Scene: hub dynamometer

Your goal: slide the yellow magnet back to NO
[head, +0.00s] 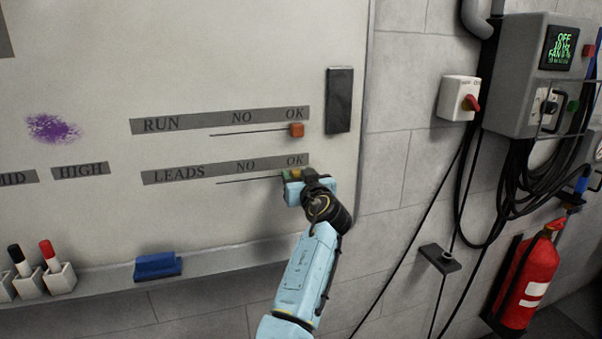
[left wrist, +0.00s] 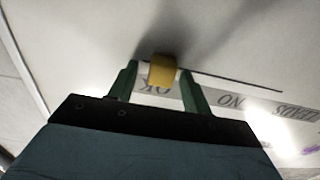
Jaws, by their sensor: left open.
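The yellow magnet (left wrist: 163,70) sits on the whiteboard at the OK end of the LEADS row. In the head view the magnet (head: 296,174) is partly hidden by my left gripper (head: 293,177). In the left wrist view the green fingers of my left gripper (left wrist: 158,84) stand open, one on either side of the magnet, with gaps beside it. The LEADS label strip (head: 225,169) carries the words NO and OK, with a thin slot line (head: 245,180) below it running from NO to the magnet. My right gripper is not in view.
An orange magnet (head: 297,130) sits at OK on the RUN row above. A black block (head: 339,100) is on the board's right side. A blue eraser (head: 158,266) and markers (head: 50,262) are on the lower ledge. The board left of the magnet along the line is clear.

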